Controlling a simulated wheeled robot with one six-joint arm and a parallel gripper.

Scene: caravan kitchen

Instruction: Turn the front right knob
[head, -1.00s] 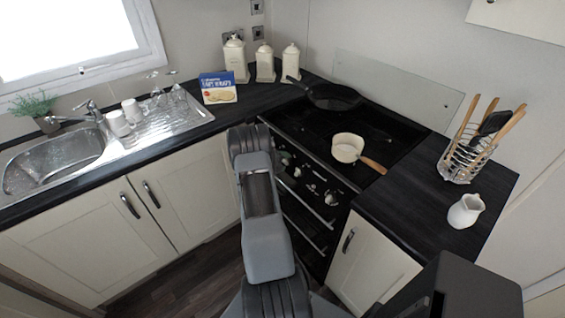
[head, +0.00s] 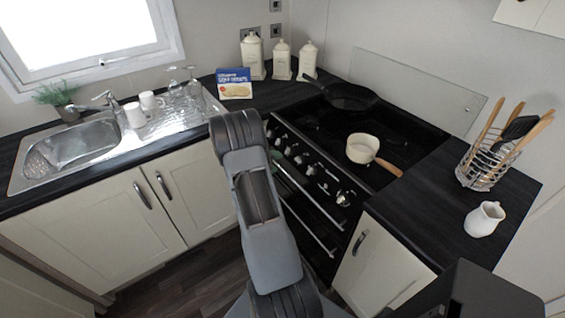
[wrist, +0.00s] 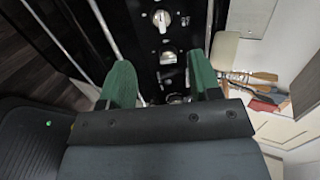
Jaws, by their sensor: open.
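The black cooker (head: 420,136) has a row of silver knobs along its front panel. The knob nearest the right end (head: 344,198) shows clear of my arm in the head view. In the wrist view one knob (wrist: 161,19) stands near the top, another (wrist: 168,57) lies between my fingers, and a lower one is partly covered by my gripper. I cannot tell for sure which is the front right knob. My gripper (wrist: 162,72) is open, its two green fingers apart and holding nothing. In the head view my arm mostly hides it beside the panel.
A cream saucepan (head: 360,150) and a dark frying pan (head: 350,97) stand on the hob, the saucepan's handle pointing right. Oven rails (head: 310,215) run below the knobs. A utensil rack (head: 482,168) and white jug (head: 484,219) stand on the right worktop.

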